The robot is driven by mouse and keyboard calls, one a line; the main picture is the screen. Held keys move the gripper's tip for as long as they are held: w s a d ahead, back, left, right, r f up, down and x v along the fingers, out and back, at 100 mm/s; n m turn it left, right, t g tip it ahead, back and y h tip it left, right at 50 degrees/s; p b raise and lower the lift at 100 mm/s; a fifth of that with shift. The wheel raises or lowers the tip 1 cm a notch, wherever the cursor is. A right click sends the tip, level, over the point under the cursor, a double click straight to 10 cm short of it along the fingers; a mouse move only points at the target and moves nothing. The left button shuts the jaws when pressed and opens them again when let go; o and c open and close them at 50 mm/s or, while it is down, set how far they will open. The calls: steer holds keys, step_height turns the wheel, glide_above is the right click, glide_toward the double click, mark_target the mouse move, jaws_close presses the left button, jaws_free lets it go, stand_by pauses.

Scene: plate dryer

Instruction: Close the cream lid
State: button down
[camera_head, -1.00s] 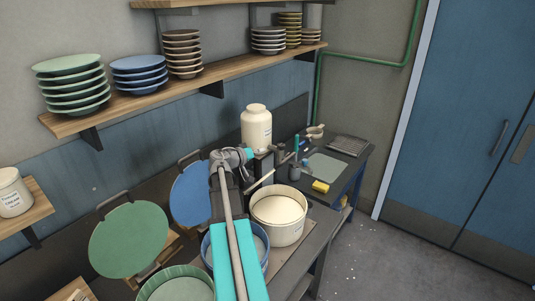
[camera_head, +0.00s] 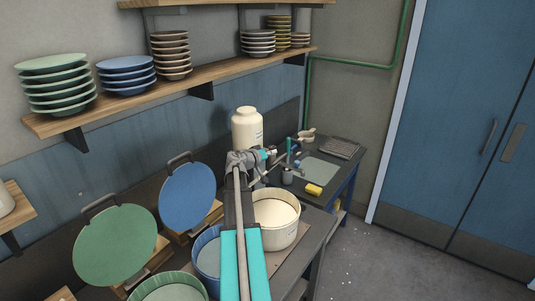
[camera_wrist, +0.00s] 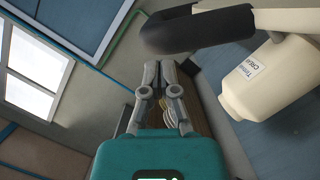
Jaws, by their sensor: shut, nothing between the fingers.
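The cream bucket (camera_head: 276,218) stands open at the right end of the row, its rim bare in the head view. In the wrist view a dark handle (camera_wrist: 195,30) and a pale piece that looks like the cream lid (camera_wrist: 295,19) cross the upper right. In the head view my arm covers most of the area behind the bucket, so the lid's exact tilt cannot be told. My gripper (camera_wrist: 160,68) is shut and empty, left of and below the handle in the wrist view; contact cannot be judged.
The blue lid (camera_head: 188,197) and green lid (camera_head: 115,246) stand raised behind their buckets at the left. A cream jar (camera_head: 247,130) stands behind my arm and shows in the wrist view (camera_wrist: 270,85). A side table (camera_head: 340,160) holds tools and a yellow sponge (camera_head: 313,190).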

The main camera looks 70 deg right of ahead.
steer(key=shift+s+f, duration=0.3)
steer(key=shift+f, duration=0.2)
steer(key=shift+s+b, duration=0.1)
steer(key=shift+b, duration=0.25)
steer(key=shift+s+f, duration=0.1)
